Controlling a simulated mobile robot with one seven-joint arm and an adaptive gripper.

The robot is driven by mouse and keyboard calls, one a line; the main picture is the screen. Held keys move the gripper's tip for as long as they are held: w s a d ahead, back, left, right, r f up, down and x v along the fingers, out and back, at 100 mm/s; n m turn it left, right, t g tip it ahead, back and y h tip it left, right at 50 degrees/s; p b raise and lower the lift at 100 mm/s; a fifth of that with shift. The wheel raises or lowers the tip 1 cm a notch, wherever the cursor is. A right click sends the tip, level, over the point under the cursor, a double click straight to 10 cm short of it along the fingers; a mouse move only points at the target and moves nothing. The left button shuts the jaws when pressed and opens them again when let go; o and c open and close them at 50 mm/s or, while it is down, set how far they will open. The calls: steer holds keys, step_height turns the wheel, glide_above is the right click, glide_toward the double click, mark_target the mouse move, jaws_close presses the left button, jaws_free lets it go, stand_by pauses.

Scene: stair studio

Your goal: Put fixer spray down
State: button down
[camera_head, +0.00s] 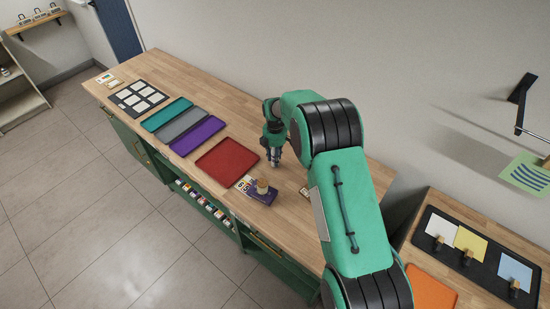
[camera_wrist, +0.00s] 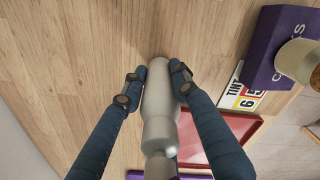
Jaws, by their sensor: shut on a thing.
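The fixer spray (camera_wrist: 158,105), a plain silver-grey bottle with a narrow neck, stands between my fingers in the wrist view. My gripper (camera_wrist: 155,80) is shut on its body, one blue finger on each side. In the head view, my gripper (camera_head: 273,140) points down over the wooden counter (camera_head: 232,118), behind the red tray (camera_head: 227,160). The bottle is small there, and I cannot tell whether its base touches the wood.
Teal, grey and purple trays (camera_head: 198,136) line the counter to the left. Bare wood lies around my gripper. A wall runs along the back.

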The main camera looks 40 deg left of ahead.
steer(key=c, duration=1.4)
jaws_free()
steer(key=shift+o, duration=0.2)
step_height(320, 180, up, 12)
steer(key=shift+r, duration=0.1)
